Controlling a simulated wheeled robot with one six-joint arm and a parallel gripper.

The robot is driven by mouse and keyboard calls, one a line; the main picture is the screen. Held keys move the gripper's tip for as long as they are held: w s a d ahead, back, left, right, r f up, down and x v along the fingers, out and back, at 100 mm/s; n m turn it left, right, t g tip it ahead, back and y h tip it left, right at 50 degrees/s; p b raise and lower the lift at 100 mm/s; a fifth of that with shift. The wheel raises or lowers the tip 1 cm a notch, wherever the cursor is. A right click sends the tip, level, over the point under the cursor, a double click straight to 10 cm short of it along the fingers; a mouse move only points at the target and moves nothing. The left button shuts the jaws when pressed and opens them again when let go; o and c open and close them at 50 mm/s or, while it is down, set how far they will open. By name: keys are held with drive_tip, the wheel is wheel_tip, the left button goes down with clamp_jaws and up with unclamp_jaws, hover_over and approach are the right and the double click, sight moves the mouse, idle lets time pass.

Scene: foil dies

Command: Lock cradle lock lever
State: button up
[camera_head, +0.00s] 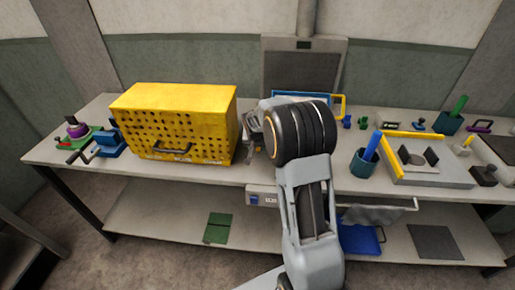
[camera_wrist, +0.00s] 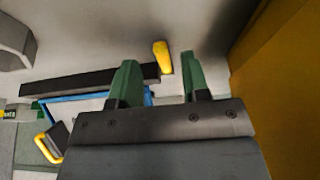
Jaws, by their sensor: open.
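In the wrist view, the two green fingers of my gripper (camera_wrist: 159,64) are apart with nothing clamped between them. A short yellow grip (camera_wrist: 162,56), which looks like the lock lever, shows in the gap between the fingertips, closer to the left one. I cannot tell its depth or whether a finger touches it. A dark bar (camera_wrist: 85,84) runs left from near it, along a blue frame (camera_wrist: 75,105), partly hidden by my gripper. In the head view the blue frame (camera_head: 300,94) stands at the back of the bench, and my arm hides the lever and fingertips.
A yellow perforated box (camera_head: 175,115) stands just left of my arm; its wall (camera_wrist: 285,100) fills the wrist view's right side. A yellow loop handle (camera_head: 339,106) is right of the frame. A dark cup (camera_head: 364,163) and grey tray fixture (camera_head: 430,175) stand farther right.

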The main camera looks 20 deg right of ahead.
drive_tip(key=shift+x, duration=1.3)
drive_tip(key=shift+c, duration=0.2)
clamp_jaws()
